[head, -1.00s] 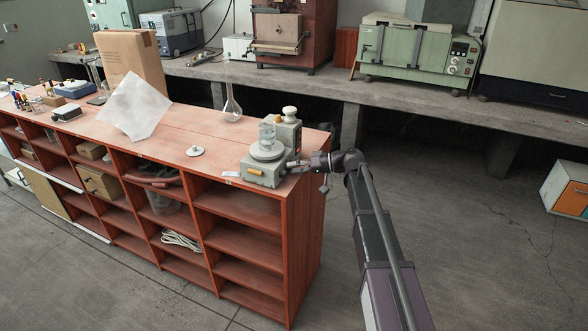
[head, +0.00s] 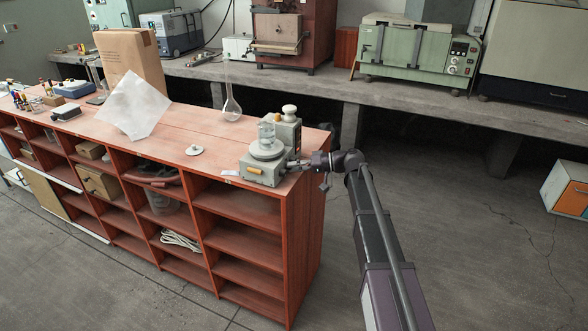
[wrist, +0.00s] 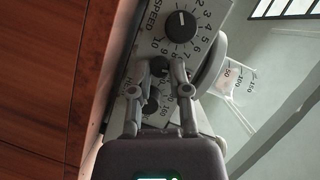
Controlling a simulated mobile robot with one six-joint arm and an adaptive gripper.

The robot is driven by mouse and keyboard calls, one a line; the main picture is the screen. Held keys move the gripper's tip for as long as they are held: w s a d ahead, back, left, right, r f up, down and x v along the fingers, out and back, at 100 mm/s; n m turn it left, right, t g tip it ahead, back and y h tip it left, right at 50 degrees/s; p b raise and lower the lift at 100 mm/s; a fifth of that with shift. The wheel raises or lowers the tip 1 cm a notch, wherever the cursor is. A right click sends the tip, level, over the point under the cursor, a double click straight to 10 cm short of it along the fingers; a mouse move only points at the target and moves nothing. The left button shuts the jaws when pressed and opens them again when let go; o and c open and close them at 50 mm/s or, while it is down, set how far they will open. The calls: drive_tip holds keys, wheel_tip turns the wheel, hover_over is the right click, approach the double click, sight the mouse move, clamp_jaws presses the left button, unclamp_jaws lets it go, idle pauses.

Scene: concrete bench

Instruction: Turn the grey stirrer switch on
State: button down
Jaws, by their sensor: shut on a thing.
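The grey stirrer (head: 262,176) stands at the right end of the wooden shelf unit's top, with a glass beaker (head: 267,136) on its round plate. My gripper (head: 298,164) reaches in from the right, against the stirrer's right side. In the wrist view the stirrer's panel (wrist: 207,42) carries a black speed knob (wrist: 181,27) with a number scale. Below it, a small dark control (wrist: 158,67) sits between the fingertips of my gripper (wrist: 158,72). The fingers are shut on it. Another dark round part (wrist: 152,104) shows between the fingers. Fine details of the switch are hard to make out.
The beaker (wrist: 232,78) is close to the right finger in the wrist view. A grey device with a white knob (head: 290,113) stands just behind the stirrer. A white lidded disc (head: 195,150) and a glass flask (head: 231,106) are on the wooden top (head: 170,160). Open floor lies to the right.

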drive_tip(key=m+b, duration=0.1)
drive_tip(key=m+y+b, duration=0.1)
drive_tip(key=m, duration=0.1)
drive_tip(key=shift+f+g, duration=0.3)
drive_tip(key=shift+g, duration=0.1)
drive_tip(key=shift+m+y+b, duration=0.7)
drive_tip(key=shift+m+b, duration=0.35)
drive_tip(key=shift+m, duration=0.35)
drive_tip(key=shift+r, duration=0.1)
drive_tip(key=c, duration=0.6)
unclamp_jaws()
drive_tip(key=shift+r+n+p, duration=0.1)
drive_tip(key=shift+n+p, duration=0.3)
